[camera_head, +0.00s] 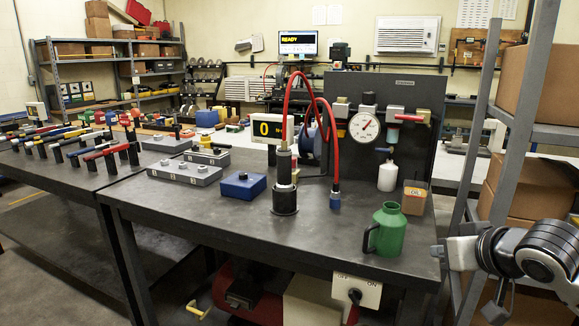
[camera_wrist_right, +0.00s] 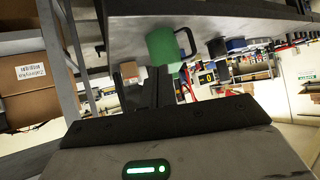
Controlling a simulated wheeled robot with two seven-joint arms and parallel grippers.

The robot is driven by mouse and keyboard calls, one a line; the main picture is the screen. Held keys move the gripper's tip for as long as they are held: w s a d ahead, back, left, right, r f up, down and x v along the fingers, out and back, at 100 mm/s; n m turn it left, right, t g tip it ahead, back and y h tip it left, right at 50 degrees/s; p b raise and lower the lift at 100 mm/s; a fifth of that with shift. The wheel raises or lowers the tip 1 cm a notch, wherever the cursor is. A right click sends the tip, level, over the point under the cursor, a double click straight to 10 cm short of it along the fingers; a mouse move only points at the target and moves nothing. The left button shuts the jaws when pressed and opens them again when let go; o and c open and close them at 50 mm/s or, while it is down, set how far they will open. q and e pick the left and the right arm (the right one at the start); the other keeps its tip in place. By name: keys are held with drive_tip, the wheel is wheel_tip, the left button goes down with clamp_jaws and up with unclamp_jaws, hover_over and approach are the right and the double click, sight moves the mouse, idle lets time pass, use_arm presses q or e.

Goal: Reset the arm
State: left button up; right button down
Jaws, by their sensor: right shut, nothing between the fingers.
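My right arm enters at the lower right of the head view. Its gripper (camera_head: 440,251) is beside the right end of the dark workbench (camera_head: 250,232), apart from the things on it. In the right wrist view the two dark fingers (camera_wrist_right: 158,75) are together, with nothing held. A green jug (camera_head: 386,230) stands upright near the bench's right front edge, left of my right gripper; it also shows beyond the fingers in the wrist view (camera_wrist_right: 162,48). My left gripper is not in view.
A metal shelf (camera_head: 478,110) with cardboard boxes (camera_head: 535,187) stands close to my right arm. The bench holds a torque tester (camera_head: 284,165) with a red hose, a blue box (camera_head: 243,185) and grey cases (camera_head: 184,172). The bench's front middle is clear.

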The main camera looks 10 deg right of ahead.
drive_tip(key=s+a+f+n+y, duration=0.1)
drive_tip(key=a+f, duration=0.2)
drive_tip(key=f, duration=0.4)
drive_tip(key=s+a+f, duration=0.2)
drive_tip(key=a+f, duration=0.1)
drive_tip(key=f, duration=0.3)
drive_tip(key=s+a+f+n+y, duration=0.1)
drive_tip(key=s+a+f+n, duration=0.1)
drive_tip(key=s+a+f, duration=1.2)
drive_tip(key=shift+s+a+f+n+g+y, duration=0.3)
drive_tip(key=shift+a+f, duration=0.15)
drive_tip(key=shift+f, duration=0.15)
